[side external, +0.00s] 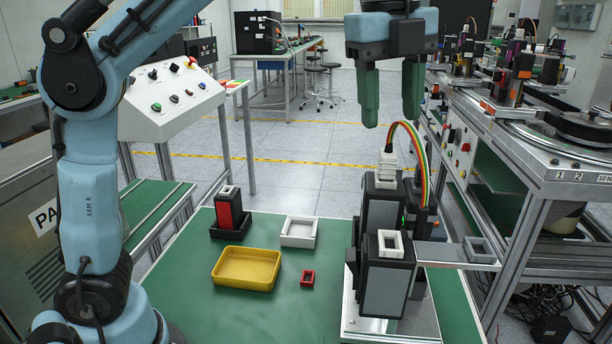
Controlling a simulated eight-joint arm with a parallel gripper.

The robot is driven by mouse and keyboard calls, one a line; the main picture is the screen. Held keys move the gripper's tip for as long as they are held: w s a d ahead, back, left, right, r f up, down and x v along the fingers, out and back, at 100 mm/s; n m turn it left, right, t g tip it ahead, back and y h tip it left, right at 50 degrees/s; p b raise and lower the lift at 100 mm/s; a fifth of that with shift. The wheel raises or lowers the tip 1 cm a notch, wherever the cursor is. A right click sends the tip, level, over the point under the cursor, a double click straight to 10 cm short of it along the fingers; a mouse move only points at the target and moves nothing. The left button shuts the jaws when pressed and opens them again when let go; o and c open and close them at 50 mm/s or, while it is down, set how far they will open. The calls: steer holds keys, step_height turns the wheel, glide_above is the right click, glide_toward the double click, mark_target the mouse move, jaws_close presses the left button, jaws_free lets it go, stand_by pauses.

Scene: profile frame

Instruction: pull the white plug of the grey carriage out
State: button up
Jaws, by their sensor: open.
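My gripper (391,121) hangs at the top right of the side external view. Its two green fingers are apart, with nothing between them, and point down. Below it a white plug (387,162) stands upright on top of a grey block with black edges (377,215), which looks like the grey carriage. A multicoloured ribbon cable (417,140) arches from the plug down to the right. A gap shows between the fingertips and the plug. The plug's lower end is hidden in the block's top.
A second grey block (386,287) with a white square frame (390,243) stands in front. A yellow tray (246,269), white tray (299,231), small red frame (308,279) and red block (229,210) in a black holder lie left. The machine bench (520,165) stands right.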

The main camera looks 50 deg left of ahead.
mark_target(388, 152)
steer(key=m, duration=0.1)
steer(key=s+d+r+m+g, duration=0.1)
steer(key=m, duration=0.1)
steer(key=s+d+m, duration=0.1)
steer(key=shift+s+d+r+m, duration=0.15)
steer(key=shift+r+m, duration=0.15)
steer(key=shift+r, duration=0.05)
steer(key=shift+f, duration=3.75)
steer(key=shift+c, duration=0.3)
jaws_close()
